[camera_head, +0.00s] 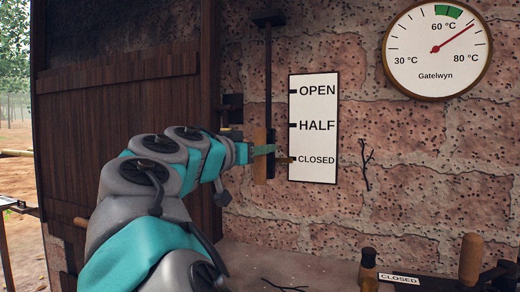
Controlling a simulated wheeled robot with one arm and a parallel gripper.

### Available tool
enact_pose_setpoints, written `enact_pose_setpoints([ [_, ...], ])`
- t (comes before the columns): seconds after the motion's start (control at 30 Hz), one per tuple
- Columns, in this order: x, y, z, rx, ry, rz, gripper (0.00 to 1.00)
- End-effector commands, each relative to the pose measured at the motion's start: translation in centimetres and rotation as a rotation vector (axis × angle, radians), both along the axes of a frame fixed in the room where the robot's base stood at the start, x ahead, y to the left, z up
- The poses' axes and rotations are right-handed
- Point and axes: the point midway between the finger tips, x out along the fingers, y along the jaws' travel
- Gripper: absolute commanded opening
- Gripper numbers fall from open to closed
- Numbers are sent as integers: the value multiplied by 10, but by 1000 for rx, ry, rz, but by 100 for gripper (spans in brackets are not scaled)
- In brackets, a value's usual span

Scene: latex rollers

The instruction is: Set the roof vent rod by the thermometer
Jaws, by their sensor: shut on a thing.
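The roof vent rod (268,85) is a dark upright bar on the brick wall, with a wooden handle (259,139) low on it. My gripper (263,150) is shut on this handle; its fingers hide part of it. A small brass-coloured pointer (285,160) beside the handle is level with the CLOSED mark of the white scale plate (314,110), which reads OPEN, HALF and CLOSED from top to bottom. The round thermometer (437,62) has its red needle pointing up and right, between 60 and 80 °C, clockwise past the green band.
A dark wooden door (125,105) stands at the left, close to my arm. Below right, a ledge carries a small brown knobbed piece (368,270), a CLOSED label (399,279) and a wooden handle (470,258). A dark twig-like shape (366,163) is on the wall.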

Motion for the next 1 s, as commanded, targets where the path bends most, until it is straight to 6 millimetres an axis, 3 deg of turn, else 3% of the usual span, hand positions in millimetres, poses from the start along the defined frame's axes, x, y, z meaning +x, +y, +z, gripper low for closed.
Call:
enact_pose_setpoints([
  [0.87,0,0,0,1,1,0,0],
  [1.0,1,1,8,1,-2,2,0],
])
